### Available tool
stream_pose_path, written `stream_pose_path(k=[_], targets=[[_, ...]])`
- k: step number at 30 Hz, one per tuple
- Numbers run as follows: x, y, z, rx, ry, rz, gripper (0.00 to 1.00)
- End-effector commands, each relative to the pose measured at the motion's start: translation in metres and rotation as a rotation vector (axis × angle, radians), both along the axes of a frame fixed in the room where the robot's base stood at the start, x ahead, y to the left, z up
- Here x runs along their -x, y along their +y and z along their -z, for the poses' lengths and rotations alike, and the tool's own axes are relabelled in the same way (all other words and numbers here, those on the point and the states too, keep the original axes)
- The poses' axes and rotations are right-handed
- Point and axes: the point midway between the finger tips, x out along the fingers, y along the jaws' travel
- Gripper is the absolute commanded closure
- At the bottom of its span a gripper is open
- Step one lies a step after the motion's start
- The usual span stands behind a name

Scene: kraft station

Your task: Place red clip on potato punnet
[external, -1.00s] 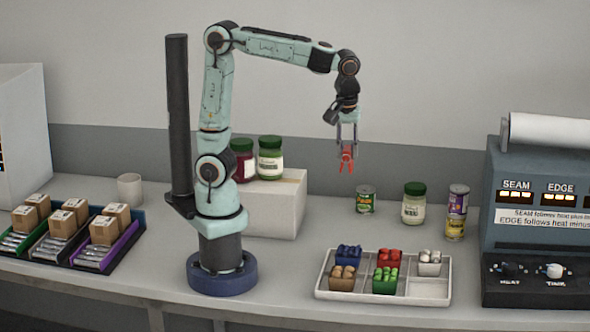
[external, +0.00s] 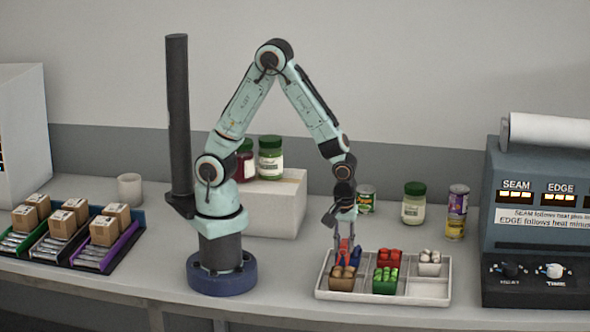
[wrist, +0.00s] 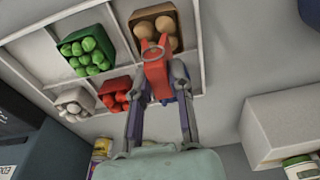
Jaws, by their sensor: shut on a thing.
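My gripper (external: 345,243) is shut on the red clip (wrist: 156,76) and points down over the left part of the white tray. The potato punnet (external: 342,283), brown with tan round potatoes, sits in the front left compartment. It also shows at the top of the wrist view (wrist: 172,42). The clip's far end overlaps the near edge of this punnet in the wrist view. I cannot tell whether the clip touches it. The clip and fingers hide part of the punnet and much of the blue punnet behind it.
The white tray (external: 420,300) also holds a red punnet (external: 389,259), a green punnet (external: 385,281) and a punnet of white items (external: 429,261). Its front right compartment is empty. Jars and cans stand behind. A sealing machine (external: 535,230) stands at right.

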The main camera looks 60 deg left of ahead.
Motion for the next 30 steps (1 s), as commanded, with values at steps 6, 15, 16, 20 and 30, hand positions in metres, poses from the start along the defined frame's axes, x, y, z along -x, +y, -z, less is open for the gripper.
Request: stream_pose_path(k=[6,15,16,20,30], targets=[[0.000,0.000,0.022,-0.001,0.001,0.000,1.00],[0.000,0.000,0.024,-0.001,0.000,0.000,1.00],[0.000,0.000,0.024,-0.001,-0.001,0.000,0.76],[0.000,0.000,0.023,-0.001,-0.001,0.000,0.56],[0.000,-0.002,0.015,0.003,-0.003,0.001,0.56]])
